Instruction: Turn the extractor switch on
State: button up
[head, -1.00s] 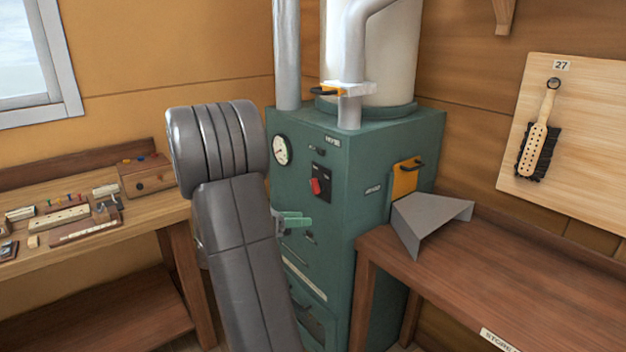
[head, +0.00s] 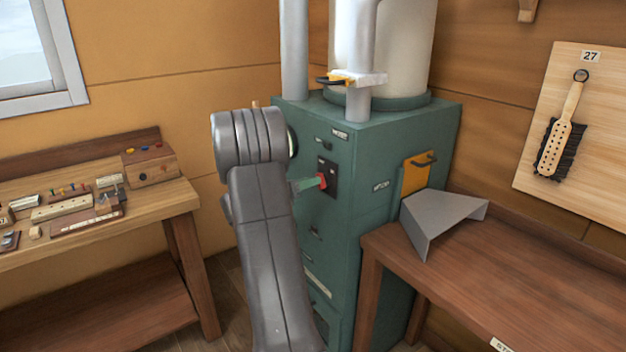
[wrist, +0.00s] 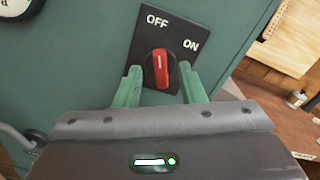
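The extractor switch is a red rotary knob (wrist: 160,69) on a black plate (wrist: 167,40) marked OFF at upper left and ON at upper right. In the wrist view the knob stands nearly upright, with a pale line along it. The plate is on the front of the green extractor cabinet (head: 385,150). My gripper (wrist: 165,82) has its two green fingers apart, one on each side of the knob.
A wooden bench (head: 480,270) with a bent grey sheet (head: 440,215) stands right of the cabinet. A workbench (head: 150,200) with small tools and blocks is at the left.

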jog(key=shift+x, duration=1.2)
grip_shut()
jog(key=shift+f+b, duration=0.1)
jog(key=shift+b, duration=0.25)
jog(key=shift+s+d+m+b, duration=0.1)
jog(key=shift+s+m+b, duration=0.05)
jog(key=shift+m+b, duration=2.1)
jog(key=shift+s+d+m+b, duration=0.1)
jog(key=shift+m+b, duration=1.65)
jog(key=shift+b, duration=0.9)
jog(key=shift+s+d+m+b, duration=0.1)
jog(key=shift+s+m+b, duration=0.05)
jog(key=shift+m+b, duration=2.1)
